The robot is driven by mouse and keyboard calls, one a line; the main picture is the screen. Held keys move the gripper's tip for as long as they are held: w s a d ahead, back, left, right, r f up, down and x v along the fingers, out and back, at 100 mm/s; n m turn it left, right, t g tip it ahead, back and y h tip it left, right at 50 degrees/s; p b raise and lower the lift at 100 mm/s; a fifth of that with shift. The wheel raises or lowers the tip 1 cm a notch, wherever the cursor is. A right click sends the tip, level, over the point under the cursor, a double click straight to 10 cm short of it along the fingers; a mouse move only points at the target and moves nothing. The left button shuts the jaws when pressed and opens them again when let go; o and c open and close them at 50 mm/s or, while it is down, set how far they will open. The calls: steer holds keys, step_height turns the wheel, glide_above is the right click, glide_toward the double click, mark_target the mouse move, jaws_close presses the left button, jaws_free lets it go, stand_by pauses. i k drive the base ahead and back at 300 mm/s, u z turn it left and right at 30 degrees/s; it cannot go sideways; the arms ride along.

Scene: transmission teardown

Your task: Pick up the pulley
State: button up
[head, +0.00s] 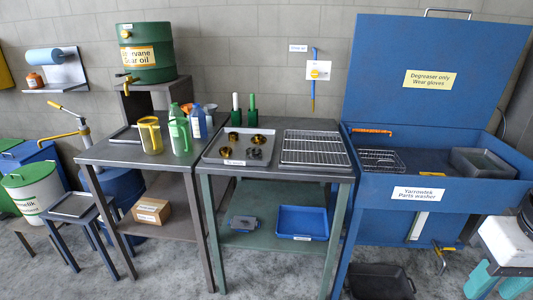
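A metal tray (213,155) on the middle workbench holds several small round parts. Three are brass-coloured: a back-left part (234,137), a back-right part (258,139) and a front-left part (227,152). A darker grey part (254,153) lies at the front right. They are too small to tell which one is the pulley. My gripper (496,288) is at the lower right corner, a white body with two teal fingers. The fingers stand apart with nothing seen between them, and are far from the tray.
A wire rack (314,150) lies right of the tray. Green bottles (252,105) stand behind it. Jugs (150,135) stand on the left bench. The blue parts washer (380,206) stands right, with a dark bin (380,283) on the floor. A blue tray (302,222) sits on the lower shelf.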

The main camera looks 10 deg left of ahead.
mark_target(253, 152)
steer(key=u, duration=2.1)
steer(key=i, duration=2.45)
steer(key=z, duration=3.25)
